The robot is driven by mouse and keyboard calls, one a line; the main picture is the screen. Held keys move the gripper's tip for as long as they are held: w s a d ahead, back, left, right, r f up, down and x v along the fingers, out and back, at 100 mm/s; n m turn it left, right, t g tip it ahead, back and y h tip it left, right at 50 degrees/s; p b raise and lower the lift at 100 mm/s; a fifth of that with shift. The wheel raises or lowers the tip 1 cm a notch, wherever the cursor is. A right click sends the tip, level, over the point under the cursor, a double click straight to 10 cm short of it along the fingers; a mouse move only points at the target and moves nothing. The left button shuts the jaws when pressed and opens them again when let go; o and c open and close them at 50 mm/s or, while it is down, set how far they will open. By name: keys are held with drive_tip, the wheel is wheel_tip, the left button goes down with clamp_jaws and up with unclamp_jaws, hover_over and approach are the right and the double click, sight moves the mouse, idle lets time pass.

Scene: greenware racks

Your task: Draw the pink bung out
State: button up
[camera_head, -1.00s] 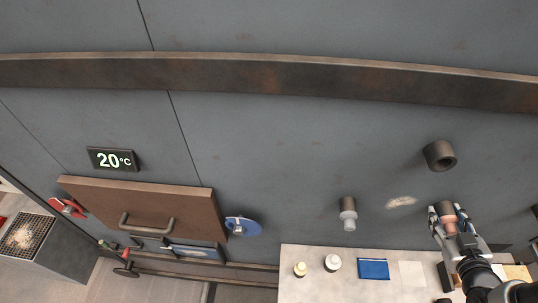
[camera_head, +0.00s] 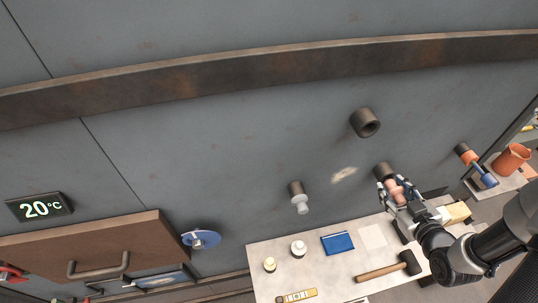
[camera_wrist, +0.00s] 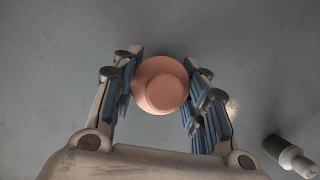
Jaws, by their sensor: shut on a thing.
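The pink bung (camera_head: 398,191) is at the mouth of a dark tube (camera_head: 383,170) that sticks out of the grey wall. My gripper (camera_head: 393,188) is shut on the bung, with a finger on each side of it. In the wrist view the bung (camera_wrist: 160,86) shows end-on as a stepped round pink plug between the fingers of my gripper (camera_wrist: 163,80). The bung hides the tube behind it there. I cannot tell how deep it sits in the tube.
An open dark tube (camera_head: 364,122) is above; another with a pale grey bung (camera_head: 299,201) is to the left. An orange-and-blue fitting (camera_head: 476,165) is at right. Below, a bench (camera_head: 327,270) holds a blue cloth (camera_head: 337,243), a mallet (camera_head: 388,268) and two small jars.

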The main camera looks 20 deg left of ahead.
sight(403, 203)
drive_tip(key=shift+s+d+b, duration=0.35)
drive_tip(key=shift+s+d, duration=0.55)
drive_tip(key=shift+s, duration=0.3)
drive_tip(key=shift+r, duration=0.1)
